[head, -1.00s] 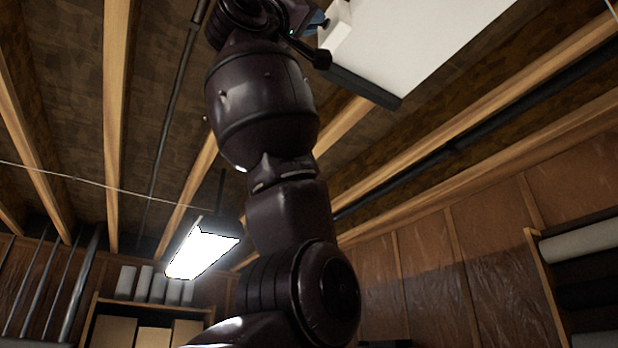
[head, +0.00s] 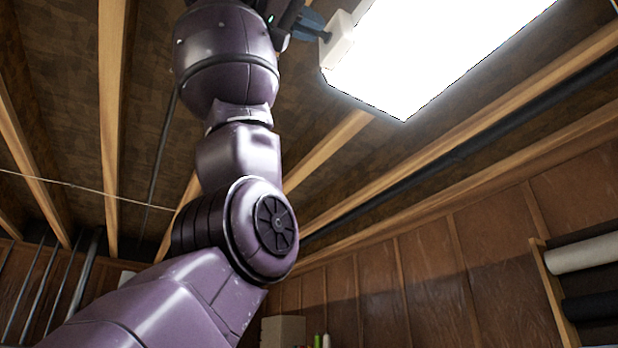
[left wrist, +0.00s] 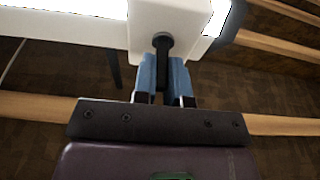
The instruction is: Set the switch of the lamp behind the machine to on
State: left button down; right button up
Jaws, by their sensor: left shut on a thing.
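A lamp (head: 430,50) with a bright, lit panel hangs overhead at the top right of the head view. A white switch box (head: 340,40) is on its near left end. In the left wrist view, the box (left wrist: 172,22) fills the top middle, and a black switch lever (left wrist: 162,45) sticks out of it. My left gripper (left wrist: 162,80) has its blue fingers shut on the lever, one on each side. In the head view the gripper (head: 312,26) is small at the top, touching the box area. My right gripper is out of view. No machine shows.
Wooden ceiling joists (head: 115,110) and a dark pipe (head: 480,130) run near the lamp. A thin cord (head: 80,187) crosses at the left. Fabric rolls (head: 585,252) sit on a rack at the right wall. Open air lies below the lamp.

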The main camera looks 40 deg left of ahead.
pick_arm(q)
jog(key=shift+r+g+y+p, duration=0.15)
jog(key=shift+r+g+y, duration=0.2)
jog(key=shift+g, duration=0.25)
jog(key=shift+r+g+y+p, duration=0.2)
jog(key=shift+g+y, duration=0.15)
jog(key=shift+g, duration=0.25)
jog(key=shift+w+r+g, duration=0.15)
jog(key=shift+g, duration=0.35)
jog(key=c, duration=1.2)
grip_release()
jog(key=shift+d, duration=0.1)
jog(key=shift+o, duration=0.2)
jog(key=v, duration=1.1)
jog(key=shift+w+d, duration=0.1)
jog(key=shift+w, duration=0.05)
